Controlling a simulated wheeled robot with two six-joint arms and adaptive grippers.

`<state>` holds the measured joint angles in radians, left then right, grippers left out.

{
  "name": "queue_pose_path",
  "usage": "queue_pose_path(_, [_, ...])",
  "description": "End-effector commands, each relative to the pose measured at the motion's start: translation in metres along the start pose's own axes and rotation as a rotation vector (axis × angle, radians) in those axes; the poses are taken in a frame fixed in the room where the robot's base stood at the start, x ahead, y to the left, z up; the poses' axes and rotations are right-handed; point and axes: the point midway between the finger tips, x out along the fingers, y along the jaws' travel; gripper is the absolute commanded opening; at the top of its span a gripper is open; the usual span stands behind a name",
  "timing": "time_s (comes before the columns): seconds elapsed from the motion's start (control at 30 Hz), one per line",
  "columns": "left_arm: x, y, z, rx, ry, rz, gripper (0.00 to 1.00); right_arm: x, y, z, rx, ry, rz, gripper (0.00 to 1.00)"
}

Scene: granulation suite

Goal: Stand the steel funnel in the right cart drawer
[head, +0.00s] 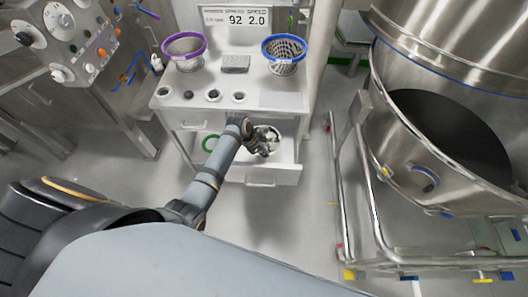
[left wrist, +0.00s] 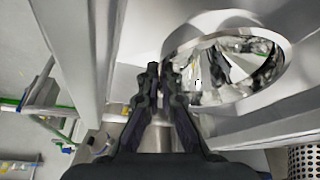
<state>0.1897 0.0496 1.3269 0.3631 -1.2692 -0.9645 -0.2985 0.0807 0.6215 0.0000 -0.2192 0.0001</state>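The steel funnel (head: 268,133) shows as a shiny round mouth facing up over the open right cart drawer (head: 287,174). In the left wrist view, the funnel's wide rim (left wrist: 277,62) fills the upper right. My left gripper (head: 262,150) reaches over the drawer at the funnel's near side. In the left wrist view, its fingers (left wrist: 160,72) are close together on the left edge of the rim, pinching it. The funnel's lower part is hidden, so I cannot tell whether it touches the drawer floor. My right gripper is in neither view.
The cart top (head: 213,83) holds a purple-rimmed basket (head: 184,48), a blue-rimmed basket (head: 284,51) and a grey block (head: 235,64). A green ring (head: 209,143) lies left of the open drawer. A large steel vessel (head: 440,90) on a railed frame stands right. Floor between is clear.

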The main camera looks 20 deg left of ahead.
Motion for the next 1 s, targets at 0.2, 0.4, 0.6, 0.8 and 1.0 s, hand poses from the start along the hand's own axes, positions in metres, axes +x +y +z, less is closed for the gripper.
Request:
queue_pose_path(0.2, [0.002,0.0,0.001,0.0,0.0,0.0,0.2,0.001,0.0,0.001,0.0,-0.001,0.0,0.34])
queue_pose_path(0.4, [0.002,0.0,0.001,0.0,0.0,0.001,0.28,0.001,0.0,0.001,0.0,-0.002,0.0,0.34])
queue_pose_path(0.6, [-0.003,0.0,-0.001,0.0,0.0,0.0,0.28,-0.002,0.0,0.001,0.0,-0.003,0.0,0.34])
queue_pose_path(0.8, [-0.039,-0.001,0.0,0.002,-0.001,-0.004,0.28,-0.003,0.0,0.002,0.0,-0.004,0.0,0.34])
queue_pose_path(1.0, [-0.087,-0.001,0.0,0.002,-0.001,-0.004,0.28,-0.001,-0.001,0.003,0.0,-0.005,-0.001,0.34])
